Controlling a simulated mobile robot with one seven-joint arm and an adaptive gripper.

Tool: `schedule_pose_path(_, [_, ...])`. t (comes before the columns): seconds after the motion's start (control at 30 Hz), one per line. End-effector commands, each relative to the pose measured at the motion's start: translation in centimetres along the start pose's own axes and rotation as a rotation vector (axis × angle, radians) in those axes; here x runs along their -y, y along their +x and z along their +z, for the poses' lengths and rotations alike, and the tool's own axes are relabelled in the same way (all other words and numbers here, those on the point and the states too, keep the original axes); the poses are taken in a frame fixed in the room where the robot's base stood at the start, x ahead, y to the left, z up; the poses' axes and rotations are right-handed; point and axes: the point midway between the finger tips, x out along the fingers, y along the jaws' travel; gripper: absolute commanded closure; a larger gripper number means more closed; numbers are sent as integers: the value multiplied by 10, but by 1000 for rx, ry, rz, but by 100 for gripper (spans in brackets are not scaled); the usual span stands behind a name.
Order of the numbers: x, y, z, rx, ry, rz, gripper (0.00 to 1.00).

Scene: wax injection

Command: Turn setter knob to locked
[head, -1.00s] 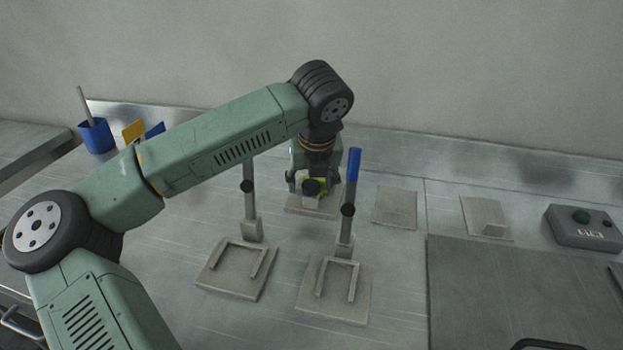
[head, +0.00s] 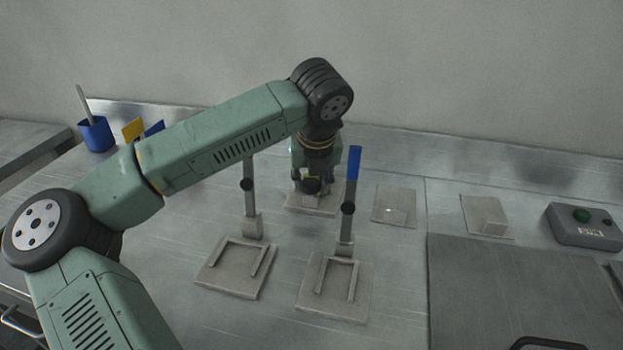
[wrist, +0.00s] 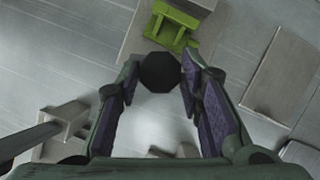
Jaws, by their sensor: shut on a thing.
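The black setter knob (wrist: 160,72) shows in the wrist view between the two finger pads of my gripper (wrist: 158,84), in front of a bright green part (wrist: 172,28). My gripper is shut on the knob. In the head view my gripper (head: 312,190) points down at a pale square base plate (head: 298,207) at the back of the bench. The dark knob (head: 313,186) shows there in front of it, with a little green beside it. My gripper and wrist hide most of this fixture. I cannot read a locked mark.
Two upright posts with black round knobs stand in front, the left (head: 249,205) and the blue-handled right (head: 353,165), close to my gripper. Flat plates (head: 395,206) lie to the right, then a control box (head: 583,228). A blue cup (head: 97,136) stands at the back left.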

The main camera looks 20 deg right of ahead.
Motion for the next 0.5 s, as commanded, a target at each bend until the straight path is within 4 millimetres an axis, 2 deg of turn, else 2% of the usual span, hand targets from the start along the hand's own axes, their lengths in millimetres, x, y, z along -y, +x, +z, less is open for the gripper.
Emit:
schedule_pose_path(0.27, [-1,3,-1,2,79,-34,94])
schedule_pose_path(0.5, [-3,4,-1,2,249,-105,94])
